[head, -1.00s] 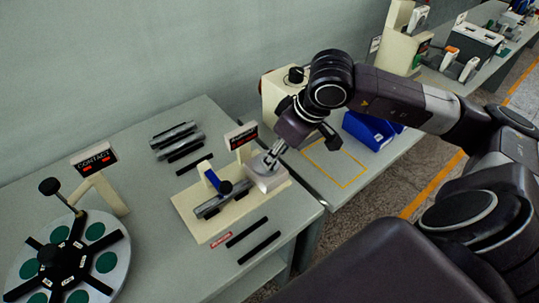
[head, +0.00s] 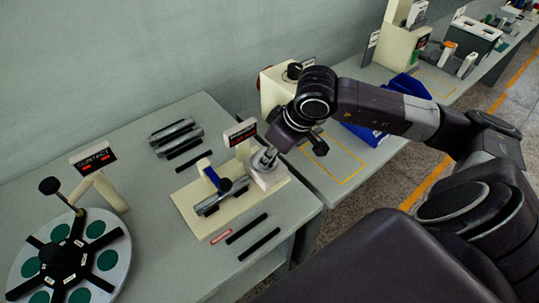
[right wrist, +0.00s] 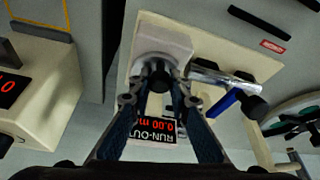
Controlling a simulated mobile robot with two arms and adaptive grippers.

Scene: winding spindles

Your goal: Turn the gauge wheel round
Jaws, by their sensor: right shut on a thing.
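The run-out gauge stands on a cream base (head: 225,221) on the near table, with a grey metal spindle (head: 220,197) lying across it and a blue upright part (head: 211,177). At its right end is a pale rounded housing (head: 270,181). My right gripper (head: 265,160) points down at this end and is shut on the gauge wheel, a small dark round piece (right wrist: 160,73) between the fingertips in the right wrist view. The fingers hide much of the wheel. The run-out display (right wrist: 160,131) reads 0.00 in the right wrist view. My left gripper is out of view.
A contact dial (head: 107,229) with green discs stands at the left. Metal spindles (head: 175,133) lie behind the gauge, and dark bars (head: 259,244) lie in front. A cream machine (head: 272,92) and a blue bin (head: 365,133) are to the right.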

